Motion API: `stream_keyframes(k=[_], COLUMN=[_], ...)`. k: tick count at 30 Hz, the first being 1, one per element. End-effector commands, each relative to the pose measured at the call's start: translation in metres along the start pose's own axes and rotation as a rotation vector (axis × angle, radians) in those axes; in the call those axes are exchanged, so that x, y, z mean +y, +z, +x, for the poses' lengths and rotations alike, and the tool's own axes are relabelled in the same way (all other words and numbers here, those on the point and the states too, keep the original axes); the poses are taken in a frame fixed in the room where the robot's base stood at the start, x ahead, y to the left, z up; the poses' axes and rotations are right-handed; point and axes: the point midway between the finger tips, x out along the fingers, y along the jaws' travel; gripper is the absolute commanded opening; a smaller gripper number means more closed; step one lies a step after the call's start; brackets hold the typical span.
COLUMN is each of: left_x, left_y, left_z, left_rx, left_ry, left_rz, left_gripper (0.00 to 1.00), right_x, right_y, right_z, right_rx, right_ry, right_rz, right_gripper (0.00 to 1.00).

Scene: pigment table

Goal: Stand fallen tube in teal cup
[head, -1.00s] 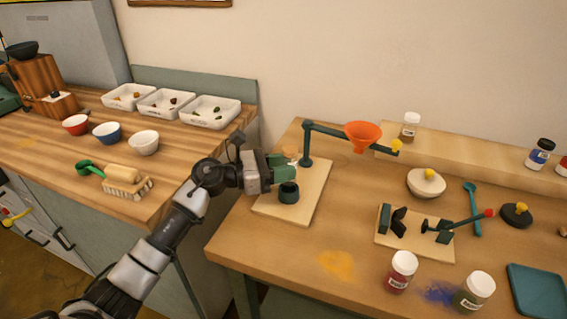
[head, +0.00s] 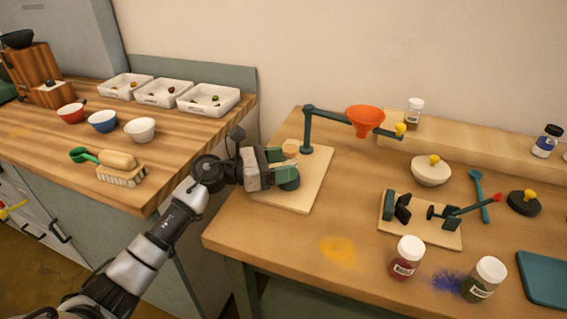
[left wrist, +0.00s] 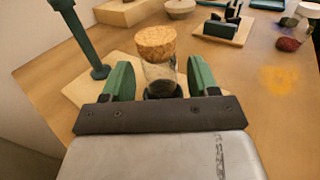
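A clear glass tube (left wrist: 160,72) with a cork stopper (left wrist: 155,42) stands upright between the fingers of my left gripper (head: 284,164) in the left wrist view. The cork also shows in the head view (head: 290,149). The fingers (left wrist: 161,83) stand apart with a small gap on each side of the tube. The tube's lower end meets a dark round shape, seemingly the teal cup (head: 290,185). The cup sits on a pale wooden board and is partly hidden by the gripper. My right gripper is not in view.
A teal post (head: 307,130) with an arm carrying an orange funnel (head: 365,120) rises behind the cup on the same board (head: 317,172). The table front near the yellow powder is clear.

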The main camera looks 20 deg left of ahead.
Motion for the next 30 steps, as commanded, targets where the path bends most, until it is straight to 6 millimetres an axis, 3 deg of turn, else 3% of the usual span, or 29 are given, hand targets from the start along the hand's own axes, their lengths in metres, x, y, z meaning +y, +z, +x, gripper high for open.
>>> stream_keyframes(k=[11,24,30], left_x=[0.000,0.000,0.000], left_y=[-0.002,-0.003,-0.001], left_z=[-0.006,-0.085,-0.105], left_rx=[0.002,0.004,0.001], left_ry=[0.001,0.000,-0.001], left_rz=[0.000,0.001,0.000], left_gripper=[0.64,0.64,0.64], right_x=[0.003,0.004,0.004], right_y=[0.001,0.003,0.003], right_z=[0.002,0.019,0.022], right_rx=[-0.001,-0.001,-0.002], right_ry=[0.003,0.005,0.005], right_rz=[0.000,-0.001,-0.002], right_gripper=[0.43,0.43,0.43])
